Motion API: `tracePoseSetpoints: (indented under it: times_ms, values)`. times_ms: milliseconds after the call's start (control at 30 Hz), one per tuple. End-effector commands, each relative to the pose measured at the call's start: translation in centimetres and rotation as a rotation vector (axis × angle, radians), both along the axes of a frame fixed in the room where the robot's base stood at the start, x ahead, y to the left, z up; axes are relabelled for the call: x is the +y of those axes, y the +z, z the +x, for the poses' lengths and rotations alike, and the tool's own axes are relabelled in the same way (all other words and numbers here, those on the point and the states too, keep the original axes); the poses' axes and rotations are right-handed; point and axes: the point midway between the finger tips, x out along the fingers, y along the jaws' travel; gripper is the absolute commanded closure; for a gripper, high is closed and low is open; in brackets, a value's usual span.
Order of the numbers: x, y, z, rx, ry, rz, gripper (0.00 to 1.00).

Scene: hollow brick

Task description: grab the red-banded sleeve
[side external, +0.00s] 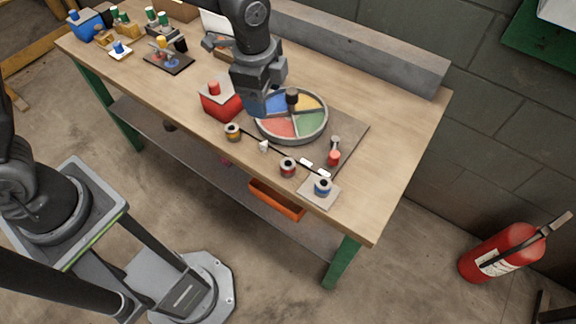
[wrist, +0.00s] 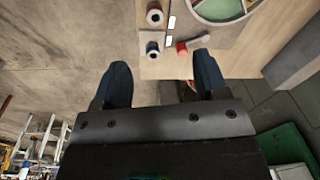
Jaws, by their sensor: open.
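The red-banded sleeve (side external: 288,167) stands on the bench near its front edge, between a yellow-banded sleeve (side external: 232,132) and a blue-banded sleeve (side external: 322,187). In the wrist view, what looks like the red-banded sleeve (wrist: 155,16) is near the top edge, its band hard to make out. The blue-banded sleeve (wrist: 152,48) shows below it. My gripper (side external: 262,104) appears over the left side of the round coloured tray, apart from the red-banded sleeve, up and left of it. In the wrist view its fingers (wrist: 160,60) are spread, with nothing held between them.
The round tray (side external: 322,130) has several coloured sectors and a dark knob. A red box (side external: 213,103) stands left of it. Thin dark rod and white pieces (side external: 308,163) lie nearby. A grey beam (side external: 360,50) lines the back.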

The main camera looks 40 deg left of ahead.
Motion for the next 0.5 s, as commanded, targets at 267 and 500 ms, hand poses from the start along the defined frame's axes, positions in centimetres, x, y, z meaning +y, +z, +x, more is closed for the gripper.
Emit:
tracePoseSetpoints:
  times_ms: [267,500]
  values:
    - [-4.1,-6.9,1.2,0.077,-0.281,0.043,0.33]
    - [-4.4,-9.8,1.2,0.088,-0.314,0.048,0.33]
